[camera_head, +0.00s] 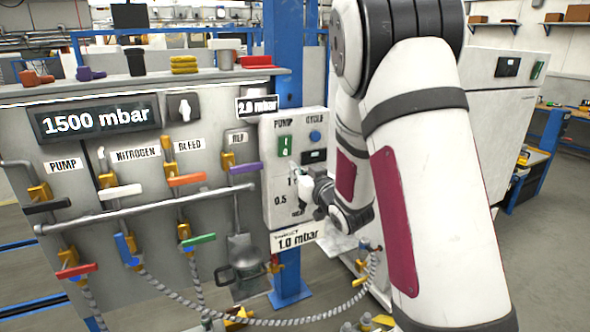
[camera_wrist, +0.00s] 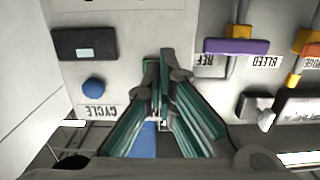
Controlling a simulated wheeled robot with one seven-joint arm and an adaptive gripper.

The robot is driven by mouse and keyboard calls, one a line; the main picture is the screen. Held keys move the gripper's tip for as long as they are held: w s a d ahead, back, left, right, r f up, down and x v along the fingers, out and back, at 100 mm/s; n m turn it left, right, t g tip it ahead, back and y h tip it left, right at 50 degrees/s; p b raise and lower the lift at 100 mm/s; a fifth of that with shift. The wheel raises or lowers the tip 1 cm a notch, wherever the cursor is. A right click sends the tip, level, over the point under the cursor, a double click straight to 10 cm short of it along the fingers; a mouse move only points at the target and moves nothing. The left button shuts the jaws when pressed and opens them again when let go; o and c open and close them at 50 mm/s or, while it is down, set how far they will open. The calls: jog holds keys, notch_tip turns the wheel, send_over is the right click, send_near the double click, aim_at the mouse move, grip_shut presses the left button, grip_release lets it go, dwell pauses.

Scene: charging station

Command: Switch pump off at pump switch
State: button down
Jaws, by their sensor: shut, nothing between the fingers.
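The pump switch (camera_head: 285,145) is a green rocker with pale marks, under the PUMP label on the light grey control box. In the head view its face is unobstructed. In the wrist view, which is upside down, my gripper (camera_wrist: 158,70) is shut and empty, with its teal and grey fingers pointing at the panel. The fingertips line up with the switch and cover nearly all of it; only a thin green edge shows beside them. I cannot tell whether they touch it. The switch's position is too small to read.
The blue CYCLE button (camera_head: 315,136) and a small dark display (camera_head: 313,157) sit right of the switch. A large display (camera_head: 97,119) reads 1500 mbar. Coloured valve handles, such as the purple one (camera_head: 246,168), and a long rail (camera_head: 150,208) stick out at left.

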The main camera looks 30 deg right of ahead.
jog(key=s, duration=0.8)
jog(key=shift+f+b, duration=0.4)
jog(key=shift+f, duration=0.05)
jog(key=shift+s, duration=0.1)
jog(key=s+a+r+g, duration=0.2)
jog(key=s+a+g, duration=0.2)
jog(key=s, duration=0.5)
jog(key=s+a+r+g, duration=0.2)
jog(key=s+a, duration=0.3)
jog(key=s, duration=0.4)
jog(key=s+a+r+g, duration=0.2)
jog(key=s+a+g, duration=0.2)
jog(key=s, duration=0.6)
jog(key=shift+a+r+g, duration=0.3)
jog(key=shift+a+g, duration=0.05)
jog(key=shift+g, duration=0.45)
